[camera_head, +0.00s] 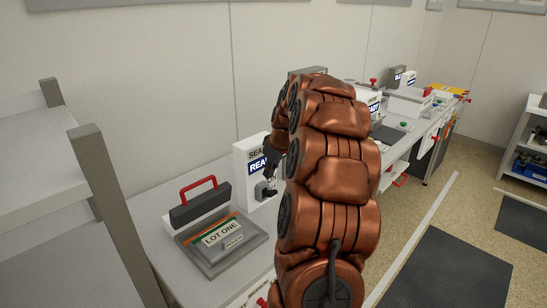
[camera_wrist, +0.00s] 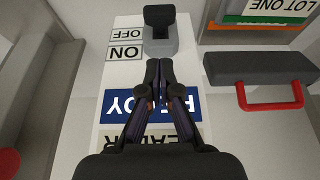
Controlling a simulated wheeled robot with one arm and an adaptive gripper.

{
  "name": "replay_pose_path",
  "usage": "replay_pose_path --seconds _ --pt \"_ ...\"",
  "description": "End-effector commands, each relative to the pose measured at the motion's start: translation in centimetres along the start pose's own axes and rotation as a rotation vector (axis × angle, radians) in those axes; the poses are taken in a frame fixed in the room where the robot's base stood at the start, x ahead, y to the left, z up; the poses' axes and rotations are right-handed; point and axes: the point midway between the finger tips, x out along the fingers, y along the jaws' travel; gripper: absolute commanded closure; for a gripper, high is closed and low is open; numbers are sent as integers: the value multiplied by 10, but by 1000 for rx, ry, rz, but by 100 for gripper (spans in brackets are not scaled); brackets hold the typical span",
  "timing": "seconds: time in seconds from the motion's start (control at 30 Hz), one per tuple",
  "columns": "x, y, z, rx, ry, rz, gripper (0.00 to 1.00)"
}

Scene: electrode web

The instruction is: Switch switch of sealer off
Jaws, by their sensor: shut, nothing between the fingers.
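The sealer is a white upright panel (camera_head: 245,163) with a blue READY sign, left of my arm in the head view. In the wrist view its face (camera_wrist: 85,140) appears upside down, with OFF and ON labels at the upper left. Beside these labels is the switch, a grey block (camera_wrist: 164,47) with a black lever end (camera_wrist: 160,15). The lever end shows on the OFF-label side in the picture, but I cannot tell its setting. My gripper (camera_wrist: 160,64) is shut and empty over the panel, its fingertips just short of the grey block. Contact is unclear.
A press with a red handle (camera_head: 198,190) and a LOT ONE pouch (camera_head: 222,234) stand left of the panel. A grey shelf rack (camera_head: 105,185) is at the left. More bench equipment (camera_head: 408,102) stands behind my arm.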

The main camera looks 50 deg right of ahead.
Motion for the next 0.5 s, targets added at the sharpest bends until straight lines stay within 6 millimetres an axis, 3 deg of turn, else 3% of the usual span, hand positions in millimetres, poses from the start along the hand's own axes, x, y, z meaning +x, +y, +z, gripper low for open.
replay_pose_path --seconds 0.5 --pt "33 0 27 0 0 1 100"
